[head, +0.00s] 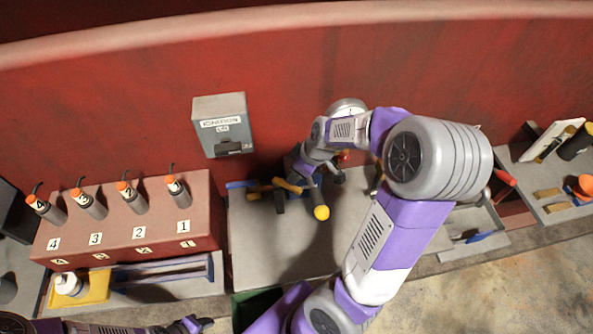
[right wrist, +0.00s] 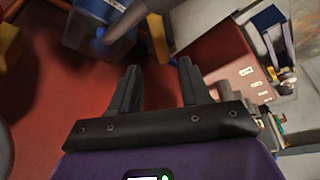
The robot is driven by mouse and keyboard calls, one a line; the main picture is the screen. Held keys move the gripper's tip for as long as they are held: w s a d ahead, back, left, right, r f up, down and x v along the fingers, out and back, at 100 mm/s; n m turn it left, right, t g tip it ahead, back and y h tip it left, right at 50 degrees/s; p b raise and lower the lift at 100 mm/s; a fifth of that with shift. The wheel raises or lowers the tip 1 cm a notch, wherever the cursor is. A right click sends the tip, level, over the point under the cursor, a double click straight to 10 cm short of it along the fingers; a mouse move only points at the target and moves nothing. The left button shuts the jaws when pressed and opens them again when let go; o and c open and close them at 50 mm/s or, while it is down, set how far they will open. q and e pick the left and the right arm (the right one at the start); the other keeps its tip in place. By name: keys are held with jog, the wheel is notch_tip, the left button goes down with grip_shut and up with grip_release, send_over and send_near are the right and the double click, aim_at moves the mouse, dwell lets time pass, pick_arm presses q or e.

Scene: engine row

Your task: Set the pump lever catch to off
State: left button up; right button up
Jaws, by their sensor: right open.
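A lever with a yellow ball knob (head: 321,212) stands over the grey bench in the middle of the head view. Blue parts and a yellow bar (head: 288,187) lie around its base. The catch itself cannot be made out clearly; my right arm covers part of this area. My right gripper (head: 303,172) is beside the lever, its fingers partly hidden. In the right wrist view my right gripper (right wrist: 158,85) is open with nothing between its fingers. A blue block (right wrist: 95,25) and a grey rod (right wrist: 128,18) lie beyond them. My left gripper (head: 190,324) is at the bottom edge, its fingers unclear.
A grey ignition box (head: 222,124) is on the red wall (head: 280,70). A red stand (head: 130,225) at left holds several orange-topped cylinders with number labels. Trays and loose tools (head: 480,238) lie at right. The bench (head: 250,245) left of my right arm has free room.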

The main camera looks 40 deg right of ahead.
aim_at(286, 183)
jog(key=w+g+p, duration=0.1)
jog(key=g+p, duration=0.1)
jog(key=w+a+r+g+p, duration=0.1)
jog(key=p, duration=0.1)
jog(key=shift+w+h, duration=0.3)
jog(key=shift+h, duration=0.1)
jog(key=shift+w+a+f+g+p, duration=0.15)
jog(key=shift+w+f+g+p, duration=0.05)
jog(key=shift+w+g+p, duration=0.35)
jog(key=shift+h, duration=0.3)
notch_tip(286, 183, down, 8)
jog(key=shift+r, duration=0.1)
grip_shut()
